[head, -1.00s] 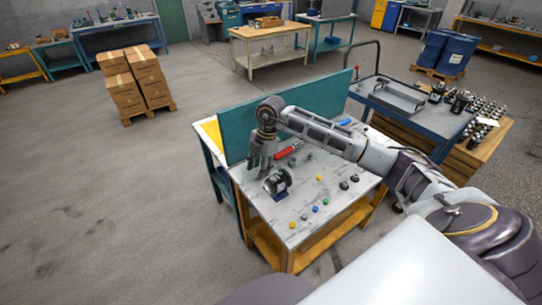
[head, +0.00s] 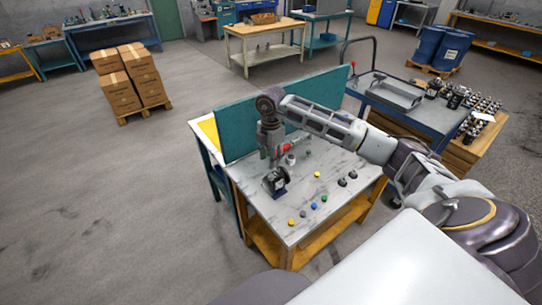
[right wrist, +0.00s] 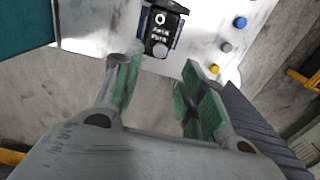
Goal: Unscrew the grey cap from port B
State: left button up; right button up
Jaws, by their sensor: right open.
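The black hydraulic motor (head: 276,181) stands on the left part of the grey worktable (head: 325,220). It also shows at the top of the right wrist view (right wrist: 159,28), with white lettering on its face. My right gripper (head: 269,157) points down over the motor in the head view. In the right wrist view its two green-padded fingers (right wrist: 160,78) are open, with nothing seen clamped between them. A grey-brown round piece shows at the left finger's tip; I cannot tell whether it is a cap. My left gripper is out of view.
Loose caps lie on the table: yellow (head: 317,174), green (head: 324,198), blue (head: 313,205), and black knobs (head: 342,182). A red-handled tool (head: 291,147) and grey cylinder (head: 291,159) lie behind the motor. A teal panel (head: 236,119) borders the table's back.

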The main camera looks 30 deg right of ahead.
jog(key=b, duration=0.3)
send_over(271, 176)
jog(key=shift+w+f, duration=0.1)
jog(key=shift+f, duration=2.4)
jog(key=shift+f+b, duration=0.55)
jog(key=shift+f, duration=0.85)
jog(key=shift+f+b, duration=0.25)
jog(key=shift+b, duration=0.15)
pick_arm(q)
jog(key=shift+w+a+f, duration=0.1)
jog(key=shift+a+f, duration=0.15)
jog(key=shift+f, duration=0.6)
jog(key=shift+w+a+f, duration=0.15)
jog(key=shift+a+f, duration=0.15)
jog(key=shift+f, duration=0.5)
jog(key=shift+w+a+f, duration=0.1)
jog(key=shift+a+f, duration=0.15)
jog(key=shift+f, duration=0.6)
pick_arm(e)
grip_shut()
